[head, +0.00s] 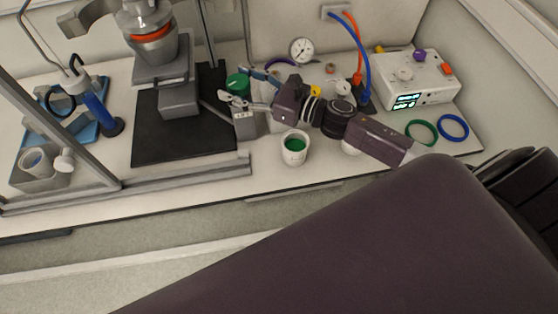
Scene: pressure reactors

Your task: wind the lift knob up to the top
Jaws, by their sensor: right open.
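The lift (178,101) is a grey block on a black base plate (150,148), under a grey platform (160,73) that carries a metal vessel (150,45) with an orange ring. A thin grey rod (214,110) shows at the lift's right side. I cannot clearly make out the lift knob; the area at the rod's right end is crowded by my fingers. My right gripper (230,101) reaches in from the right, its fingers open and pointing left, close to the rod's end. I cannot tell whether they touch anything. My left gripper is not in view.
A grey box (245,124) and a green-topped jar (238,83) stand near my right fingers. A white cup with green contents (294,148) stands below the gripper. A gauge (301,50), hoses and a white control unit (420,79) are behind and right. A grey frame (60,130) crosses the left.

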